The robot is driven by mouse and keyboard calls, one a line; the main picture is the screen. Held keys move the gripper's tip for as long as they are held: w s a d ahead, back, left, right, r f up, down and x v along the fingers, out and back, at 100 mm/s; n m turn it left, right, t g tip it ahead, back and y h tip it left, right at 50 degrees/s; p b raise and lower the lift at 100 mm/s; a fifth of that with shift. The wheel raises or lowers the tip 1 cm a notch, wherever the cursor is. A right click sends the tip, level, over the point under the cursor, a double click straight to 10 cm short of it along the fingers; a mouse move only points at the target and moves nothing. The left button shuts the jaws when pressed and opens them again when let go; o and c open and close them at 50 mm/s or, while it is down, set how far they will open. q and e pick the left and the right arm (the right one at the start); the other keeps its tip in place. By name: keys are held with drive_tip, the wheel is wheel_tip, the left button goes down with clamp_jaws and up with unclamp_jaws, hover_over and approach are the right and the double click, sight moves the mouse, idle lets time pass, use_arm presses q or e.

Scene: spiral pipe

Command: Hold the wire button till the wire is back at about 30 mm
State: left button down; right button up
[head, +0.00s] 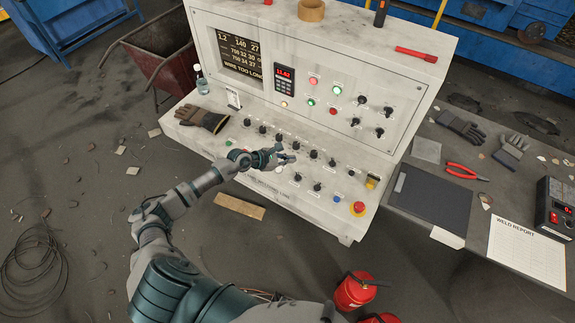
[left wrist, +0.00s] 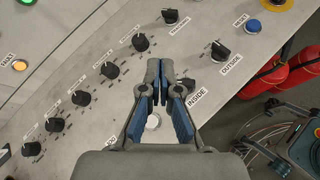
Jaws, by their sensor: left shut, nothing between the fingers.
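The console (head: 330,70) has a sloping control panel with rows of black knobs and several small buttons. Its screen (head: 240,54) reads "WIRE TOO LONG" on the bottom line, below rows of numbers. My left gripper (head: 288,157) is over the middle of the panel, shut and empty. In the left wrist view its fingertips (left wrist: 162,72) are together. A white round button (left wrist: 153,121) shows through the gap between the finger bases; its label is hidden, so I cannot tell whether it is the wire button. Contact with the panel cannot be told. My right gripper is out of view.
Black knobs (left wrist: 141,42) stand close around the fingers. A blue button (left wrist: 253,26) and a red emergency stop (head: 357,208) are at the panel's right end. Work gloves (head: 203,118) lie on its left end. Red fire extinguishers (head: 354,292) stand in front.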

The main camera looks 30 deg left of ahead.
use_arm(q)
drive_tip(key=a+r+m+g+y, duration=0.1)
drive_tip(key=a+m+y, duration=0.1)
drive_tip(key=a+m, duration=0.15)
drive_tip(key=y+b, duration=0.1)
drive_tip(key=b, duration=0.2)
hover_over(278, 170)
drive_tip(key=f, duration=0.5)
drive_tip(key=shift+d+f, duration=0.25)
drive_tip(key=shift+f, duration=0.1)
drive_tip(key=f+b, duration=0.1)
drive_tip(key=a+f+b, duration=0.1)
drive_tip(key=f, duration=0.1)
drive_tip(key=shift+a+f+b, duration=0.2)
drive_tip(key=shift+b, duration=0.15)
drive_tip(key=shift+d+r, duration=0.2)
drive_tip(key=shift+d, duration=0.35)
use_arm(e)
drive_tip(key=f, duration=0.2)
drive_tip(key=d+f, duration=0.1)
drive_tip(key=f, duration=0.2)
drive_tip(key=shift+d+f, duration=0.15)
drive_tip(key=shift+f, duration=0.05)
